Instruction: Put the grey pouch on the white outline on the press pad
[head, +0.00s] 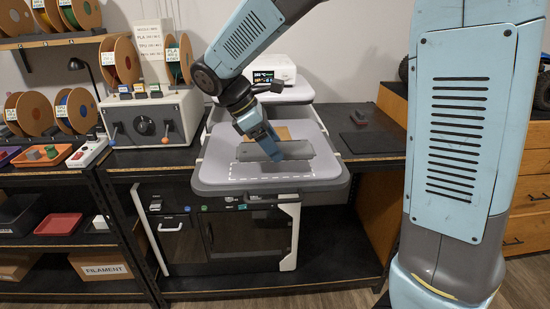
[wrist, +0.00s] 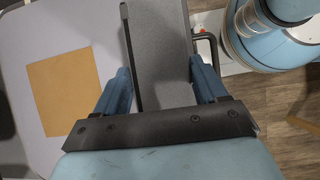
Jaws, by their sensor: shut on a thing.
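The grey pouch (head: 298,149) is a flat, dark grey piece over the pale grey press pad (head: 212,165). My gripper (head: 270,148) is shut on it. In the wrist view the pouch (wrist: 160,45) runs between the two blue fingers of my gripper (wrist: 160,80). The white outline (head: 270,178) is a dashed line on the front part of the pad, in front of the pouch in the head view. The pouch may hide its back part. I cannot tell whether the pouch touches the pad. The outline does not show in the wrist view.
A tan square (wrist: 63,91) lies on the pad, behind the pouch in the head view. The press's white display box (head: 274,74) stands behind. A grey control box (head: 150,120) is at the left, and a dark mat (head: 372,141) at the right.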

